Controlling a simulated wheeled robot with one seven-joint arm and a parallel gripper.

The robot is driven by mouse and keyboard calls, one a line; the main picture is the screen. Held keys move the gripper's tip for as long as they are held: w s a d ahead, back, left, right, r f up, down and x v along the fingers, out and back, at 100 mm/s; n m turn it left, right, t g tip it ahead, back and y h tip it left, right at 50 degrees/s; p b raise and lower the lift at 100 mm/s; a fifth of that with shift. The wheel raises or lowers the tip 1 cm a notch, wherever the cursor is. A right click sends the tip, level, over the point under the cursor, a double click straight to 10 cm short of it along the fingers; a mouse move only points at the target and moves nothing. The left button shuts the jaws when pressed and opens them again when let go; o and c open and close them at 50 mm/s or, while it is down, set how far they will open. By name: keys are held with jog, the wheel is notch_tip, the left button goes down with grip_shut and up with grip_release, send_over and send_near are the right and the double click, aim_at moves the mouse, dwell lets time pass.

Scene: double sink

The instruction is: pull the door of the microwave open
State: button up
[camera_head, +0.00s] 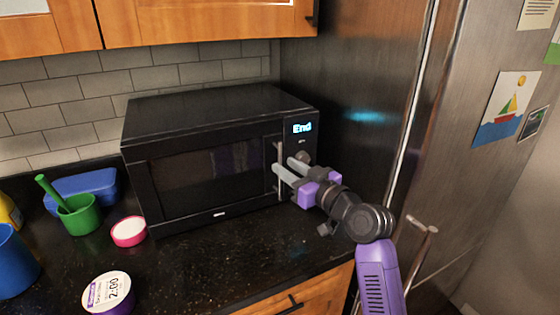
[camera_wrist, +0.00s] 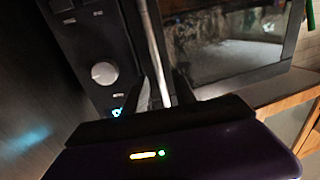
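The black microwave (camera_head: 215,150) stands on the counter with its door (camera_head: 200,178) shut. Its display reads "End". The upright silver handle (camera_head: 280,152) is at the door's right edge. My gripper (camera_head: 286,167) is at the handle, with its two grey fingers apart. In the wrist view, the handle (camera_wrist: 154,40) runs down between the dark fingers of my gripper (camera_wrist: 166,88). A gap shows beside the handle, so the fingers look open around it. The fingers partly hide the handle's middle in the head view.
A tall steel fridge (camera_head: 350,100) stands close on the right, near my arm. Wooden cabinets (camera_head: 200,20) hang above. A green cup (camera_head: 80,215), a pink-rimmed tub (camera_head: 128,232) and a purple tub (camera_head: 108,292) stand to the left. The counter before the door is mostly clear.

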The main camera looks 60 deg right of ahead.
aim_at(281, 163)
jog(key=shift+x, duration=1.7)
grip_shut()
